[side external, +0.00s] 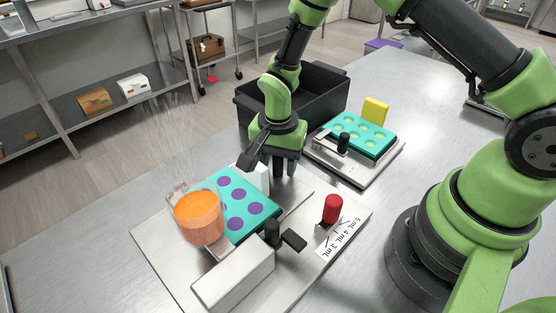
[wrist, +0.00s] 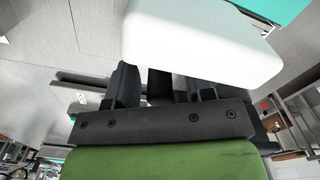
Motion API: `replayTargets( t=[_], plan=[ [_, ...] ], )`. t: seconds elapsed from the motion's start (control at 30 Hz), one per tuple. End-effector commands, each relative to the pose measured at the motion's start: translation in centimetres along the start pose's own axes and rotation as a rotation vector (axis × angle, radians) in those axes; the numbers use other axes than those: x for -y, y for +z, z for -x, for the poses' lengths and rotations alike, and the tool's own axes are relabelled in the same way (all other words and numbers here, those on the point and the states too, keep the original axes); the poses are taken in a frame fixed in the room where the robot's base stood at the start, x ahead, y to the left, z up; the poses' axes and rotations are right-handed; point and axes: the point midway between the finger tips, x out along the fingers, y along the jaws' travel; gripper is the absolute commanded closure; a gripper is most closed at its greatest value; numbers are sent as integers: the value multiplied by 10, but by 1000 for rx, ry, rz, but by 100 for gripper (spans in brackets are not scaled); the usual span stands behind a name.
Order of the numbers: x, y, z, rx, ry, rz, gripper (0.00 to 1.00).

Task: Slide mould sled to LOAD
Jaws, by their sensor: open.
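A teal mould (side external: 246,217) with purple-filled round cavities lies on the metal plate of the depositor (side external: 160,232), and I take it to be on the sled. The clear hopper of orange liquid (side external: 198,216) stands over its left side and hides part of it. My gripper (side external: 280,170) points down behind the mould's far right corner, beside a white block (side external: 262,180). In the wrist view the jaws (wrist: 160,88) are apart, with a dark upright post (wrist: 160,82) between them. Whether they touch it I cannot tell. The white block (wrist: 195,40) is close in front. No LOAD marking is readable.
A second teal mould (side external: 362,135) sits on a metal stand with a black knob (side external: 343,143). A black bin (side external: 290,95) and yellow block (side external: 376,110) are behind. A red knob (side external: 332,208), black lever (side external: 294,240) and white box (side external: 233,273) are at the front.

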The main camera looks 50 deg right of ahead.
Motion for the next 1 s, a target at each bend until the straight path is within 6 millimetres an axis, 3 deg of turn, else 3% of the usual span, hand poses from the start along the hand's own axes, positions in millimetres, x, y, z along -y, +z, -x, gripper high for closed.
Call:
replayTargets(
  t=[0.07,0.2,0.3,0.47,0.7,1.0],
  plan=[
    [0,0,0,0,0,0,51],
    [0,0,0,0,0,0,84],
    [0,0,0,0,0,0,100],
    [-2,-4,0,0,0,-3,100],
    [-17,-34,1,-1,0,-4,100],
    [-18,-37,1,-2,0,-1,100]
  ],
)
